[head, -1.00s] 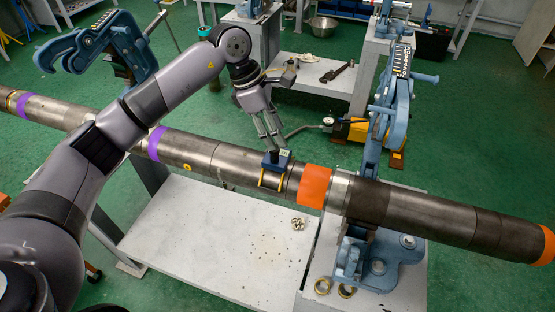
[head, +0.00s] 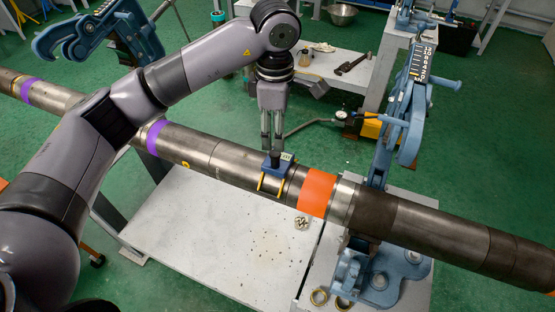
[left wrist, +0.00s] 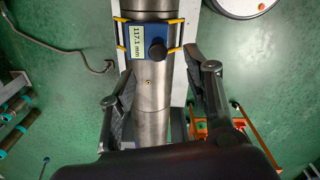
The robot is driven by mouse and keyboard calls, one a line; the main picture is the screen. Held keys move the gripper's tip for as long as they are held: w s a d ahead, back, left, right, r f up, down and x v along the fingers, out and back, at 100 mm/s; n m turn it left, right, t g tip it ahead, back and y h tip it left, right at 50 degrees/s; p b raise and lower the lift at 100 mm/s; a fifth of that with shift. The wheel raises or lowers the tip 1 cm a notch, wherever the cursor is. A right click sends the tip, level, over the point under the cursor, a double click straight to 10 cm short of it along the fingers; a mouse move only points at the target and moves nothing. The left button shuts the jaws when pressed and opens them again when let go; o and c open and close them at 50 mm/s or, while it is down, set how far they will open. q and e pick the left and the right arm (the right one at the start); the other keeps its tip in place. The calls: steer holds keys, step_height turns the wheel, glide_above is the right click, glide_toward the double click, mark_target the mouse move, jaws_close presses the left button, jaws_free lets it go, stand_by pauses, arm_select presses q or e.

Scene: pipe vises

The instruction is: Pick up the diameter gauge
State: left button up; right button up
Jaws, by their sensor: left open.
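The diameter gauge (head: 277,163) is a small blue box with a black knob and yellow legs. It sits on top of the long steel pipe (head: 219,157), left of the orange band. In the left wrist view the gauge (left wrist: 151,41) shows a display reading 117.1 mm, with its yellow legs spread over the pipe (left wrist: 152,95). My left gripper (head: 271,150) points down just above the gauge in the head view, its fingers close to the knob. In the left wrist view its two fingers (left wrist: 161,82) are apart and empty, one on each side of the pipe. My right gripper is not in view.
A blue pipe vise (head: 400,120) stands at the right, and another (head: 100,38) at the upper left. A pale bench (head: 220,235) lies under the pipe, with brass rings (head: 319,297) at its front.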

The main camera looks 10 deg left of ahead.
mark_target(276, 153)
arm_select(q)
step_height(276, 153, down, 4)
steer(key=shift+r+p, duration=0.1)
steer(key=shift+p, duration=0.4)
steer(key=shift+f+p, duration=0.35)
steer(key=f+p, duration=0.2)
steer(key=f, duration=0.1)
steer(key=shift+w+f, duration=0.2)
steer(key=shift+f, duration=0.55)
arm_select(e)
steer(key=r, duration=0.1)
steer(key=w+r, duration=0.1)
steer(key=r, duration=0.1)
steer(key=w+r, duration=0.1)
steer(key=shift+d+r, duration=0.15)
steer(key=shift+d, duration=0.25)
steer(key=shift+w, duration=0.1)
arm_select(q)
steer(key=c, duration=1.1)
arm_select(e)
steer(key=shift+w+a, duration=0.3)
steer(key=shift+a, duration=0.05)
